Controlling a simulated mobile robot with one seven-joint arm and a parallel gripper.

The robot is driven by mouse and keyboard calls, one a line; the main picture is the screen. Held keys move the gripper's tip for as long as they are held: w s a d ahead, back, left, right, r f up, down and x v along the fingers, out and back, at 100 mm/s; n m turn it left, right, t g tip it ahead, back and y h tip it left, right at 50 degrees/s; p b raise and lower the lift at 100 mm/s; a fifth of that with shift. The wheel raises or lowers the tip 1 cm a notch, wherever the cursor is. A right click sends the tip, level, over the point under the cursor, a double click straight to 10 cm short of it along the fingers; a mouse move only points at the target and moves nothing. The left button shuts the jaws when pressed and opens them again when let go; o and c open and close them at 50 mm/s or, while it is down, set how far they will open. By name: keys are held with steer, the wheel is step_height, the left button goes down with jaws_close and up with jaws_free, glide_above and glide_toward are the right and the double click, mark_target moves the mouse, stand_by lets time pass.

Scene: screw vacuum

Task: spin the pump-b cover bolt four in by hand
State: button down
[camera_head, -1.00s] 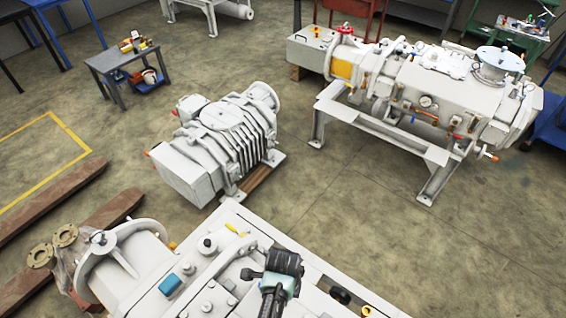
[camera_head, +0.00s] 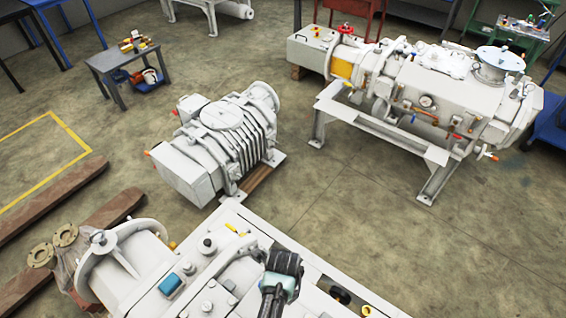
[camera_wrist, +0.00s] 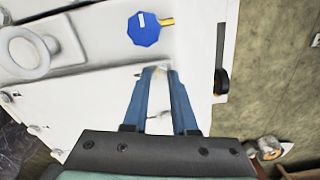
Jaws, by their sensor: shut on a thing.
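My gripper (camera_wrist: 160,72) shows in the wrist view with its two blue fingers close together at the tips, against the white pump cover (camera_wrist: 110,92). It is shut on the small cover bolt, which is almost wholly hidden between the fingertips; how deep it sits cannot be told. Other small bolts (camera_wrist: 35,128) show on the white casing at left. In the head view my wrist is over the white pump (camera_head: 215,290) at the bottom, and the fingertips are hidden there.
A blue knob (camera_wrist: 143,30) with a yellow lever lies just beyond the fingertips. A round white flange (camera_wrist: 27,50) is at left and a black handle (camera_wrist: 221,78) at right. A separate white pump (camera_head: 222,140) stands behind, with open floor to the right.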

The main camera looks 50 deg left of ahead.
steer(key=shift+w+r, duration=0.1)
stand_by(0.3)
steer(key=c, duration=0.7)
jaws_free()
step_height(320, 180, up, 13)
steer(key=shift+f+b, duration=0.1)
steer(key=shift+b, duration=0.55)
